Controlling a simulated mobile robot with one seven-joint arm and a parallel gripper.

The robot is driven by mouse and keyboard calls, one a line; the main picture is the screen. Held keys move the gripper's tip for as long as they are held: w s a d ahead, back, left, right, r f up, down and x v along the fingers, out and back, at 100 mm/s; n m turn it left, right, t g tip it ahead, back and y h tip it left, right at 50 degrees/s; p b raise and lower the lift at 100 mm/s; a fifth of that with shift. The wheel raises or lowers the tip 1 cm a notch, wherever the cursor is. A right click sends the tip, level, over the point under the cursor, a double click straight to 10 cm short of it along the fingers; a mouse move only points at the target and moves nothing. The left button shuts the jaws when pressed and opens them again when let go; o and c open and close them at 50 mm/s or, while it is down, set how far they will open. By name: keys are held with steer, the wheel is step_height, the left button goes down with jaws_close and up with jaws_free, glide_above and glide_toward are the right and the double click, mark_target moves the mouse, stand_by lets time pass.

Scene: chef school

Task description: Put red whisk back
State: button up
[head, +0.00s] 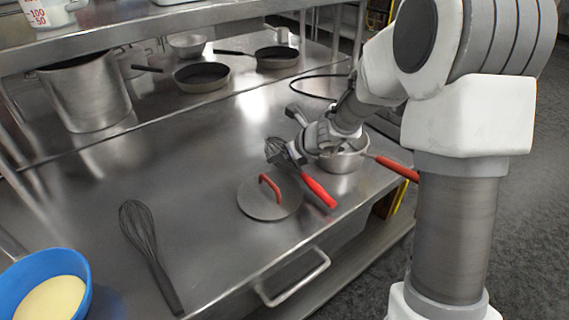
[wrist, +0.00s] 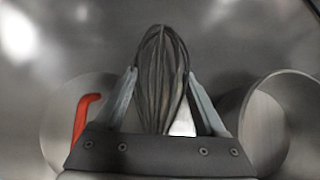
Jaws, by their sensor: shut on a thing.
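The red whisk has a red handle (head: 318,190) and a wire head (head: 277,151). My gripper (head: 292,152) is shut on it, near where the wires meet the handle. In the wrist view the dark wire loops (wrist: 160,80) stick out between the two grey fingers (wrist: 160,105); the red handle is hidden there. In the head view the handle points down and to the right, between the lid and the saucepan. I cannot tell whether the whisk touches the counter.
A grey lid (head: 257,209) with a red grip lies left of the whisk, and a saucepan (head: 338,163) with a red handle stands right. A black whisk (head: 147,245) and a blue bowl (head: 32,268) are at front left. Pans (head: 201,77) and a tall pot (head: 88,95) stand behind.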

steer(key=shift+f, duration=0.8)
steer(key=shift+f+b, duration=0.2)
steer(key=shift+b, duration=0.15)
steer(key=o, duration=1.5)
steer(key=shift+r, duration=0.1)
